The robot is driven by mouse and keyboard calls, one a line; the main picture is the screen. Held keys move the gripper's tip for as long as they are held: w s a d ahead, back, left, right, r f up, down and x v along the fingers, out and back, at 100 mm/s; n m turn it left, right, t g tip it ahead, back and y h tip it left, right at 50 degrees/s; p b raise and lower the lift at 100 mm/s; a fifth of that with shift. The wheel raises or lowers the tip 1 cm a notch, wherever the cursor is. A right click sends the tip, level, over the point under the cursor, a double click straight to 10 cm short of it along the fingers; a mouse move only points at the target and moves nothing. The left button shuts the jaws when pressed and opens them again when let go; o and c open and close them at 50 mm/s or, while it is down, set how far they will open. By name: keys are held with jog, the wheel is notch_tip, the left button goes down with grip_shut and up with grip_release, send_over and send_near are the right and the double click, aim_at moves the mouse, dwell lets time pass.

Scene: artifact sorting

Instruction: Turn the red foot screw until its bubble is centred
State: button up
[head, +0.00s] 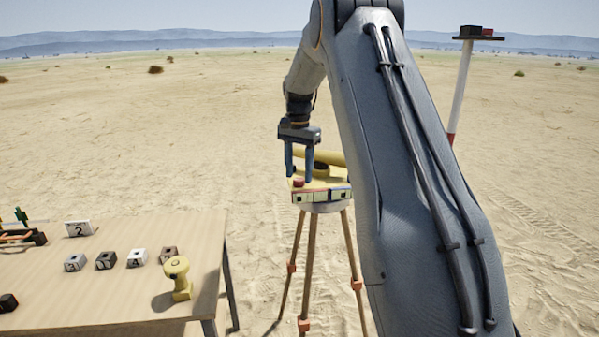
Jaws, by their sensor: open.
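The yellow levelling instrument (326,183) stands on a wooden tripod (310,255) right of the table. The red foot screw (298,183) shows as a small red knob at the instrument's left front. My gripper (299,178) points down over the instrument's left side, its two blue fingers apart, with the red screw low between or just behind them. I cannot tell whether the fingers touch it. Coloured panels run along the instrument's front edge, but any bubble is too small to make out. My arm hides the instrument's right part.
A wooden table (120,270) at the left holds several numbered blocks (137,258), a white "2" sign (79,229) and a yellow knobbed piece (178,278). A red-and-white pole (462,85) stands behind my arm. Open sand lies around.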

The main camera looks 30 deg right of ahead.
jog(key=shift+f, duration=0.8)
jog(key=c, duration=1.1)
jog(key=shift+o, duration=0.2)
